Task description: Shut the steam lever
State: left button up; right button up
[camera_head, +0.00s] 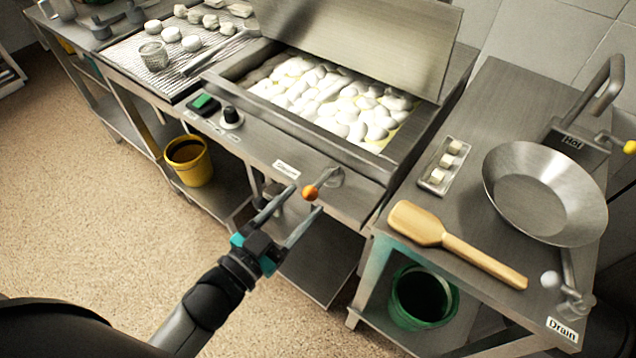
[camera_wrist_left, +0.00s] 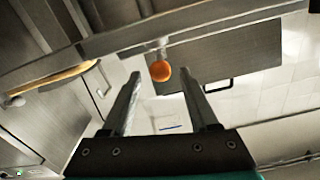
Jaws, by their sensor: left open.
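The steam lever is a short metal arm with an orange ball knob (camera_head: 310,193) on the front panel of the steel steamer, beside a small white label (camera_head: 286,169). My left gripper (camera_head: 297,204) is open, with its fingers pointing at the knob. In the left wrist view the orange knob (camera_wrist_left: 160,71) shows just beyond the fingertips (camera_wrist_left: 160,78), roughly between them. No contact with the knob is clear. My right gripper is not in view.
The steamer's lid (camera_head: 365,40) stands raised over white dumplings. On the right table are a metal pan (camera_head: 545,190), a wooden paddle (camera_head: 455,242) and a lever labelled Drain (camera_head: 562,328). A yellow bucket (camera_head: 190,160) and a green bucket (camera_head: 424,297) stand on lower shelves.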

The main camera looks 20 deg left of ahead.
aim_at(315, 188)
pick_arm(q)
jog(key=shift+x, duration=2.95)
grip_shut()
